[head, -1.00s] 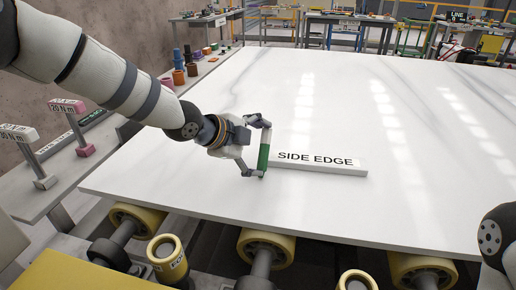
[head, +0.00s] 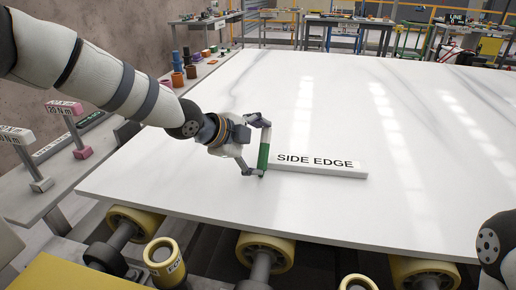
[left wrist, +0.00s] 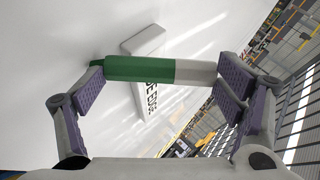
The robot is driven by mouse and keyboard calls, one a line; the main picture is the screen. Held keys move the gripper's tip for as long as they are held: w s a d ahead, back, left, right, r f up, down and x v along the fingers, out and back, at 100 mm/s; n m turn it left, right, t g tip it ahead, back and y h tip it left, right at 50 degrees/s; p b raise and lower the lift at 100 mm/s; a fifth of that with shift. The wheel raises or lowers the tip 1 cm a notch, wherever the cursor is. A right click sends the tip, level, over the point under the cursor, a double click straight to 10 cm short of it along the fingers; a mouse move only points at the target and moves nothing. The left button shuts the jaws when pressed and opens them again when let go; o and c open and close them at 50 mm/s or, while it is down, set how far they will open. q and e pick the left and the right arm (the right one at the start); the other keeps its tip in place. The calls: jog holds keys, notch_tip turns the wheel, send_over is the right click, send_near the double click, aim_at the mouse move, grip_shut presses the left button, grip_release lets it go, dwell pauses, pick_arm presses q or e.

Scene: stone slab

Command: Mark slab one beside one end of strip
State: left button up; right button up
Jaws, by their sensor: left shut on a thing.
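The white slab (head: 410,120) lies flat with faint grey veins. The strip, a white bar lettered SIDE EDGE (head: 318,163), lies on it near its front edge. My left gripper (head: 261,148) is at the strip's left end, shut on a green and white marker (head: 263,156). The marker stands roughly upright, green end down, close beside that end. In the left wrist view the marker (left wrist: 140,68) spans between the purple finger pads (left wrist: 165,92), with the strip (left wrist: 142,42) behind it. I cannot tell whether its tip touches the slab. My right gripper is out of view.
Yellow rollers (head: 266,250) sit below the slab's front edge. A side bench (head: 60,190) with labelled posts and coloured cups runs along the left. Workbenches (head: 345,20) stand at the back. The slab right of and behind the strip is clear.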

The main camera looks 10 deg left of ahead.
pick_arm(q)
jog(key=shift+w+b, duration=0.5)
jog(key=shift+w, duration=0.4)
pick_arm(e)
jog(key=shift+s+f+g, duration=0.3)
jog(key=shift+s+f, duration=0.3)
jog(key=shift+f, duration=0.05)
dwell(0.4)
pick_arm(q)
jog(key=shift+r+p, duration=0.65)
jog(key=shift+r, duration=2.95)
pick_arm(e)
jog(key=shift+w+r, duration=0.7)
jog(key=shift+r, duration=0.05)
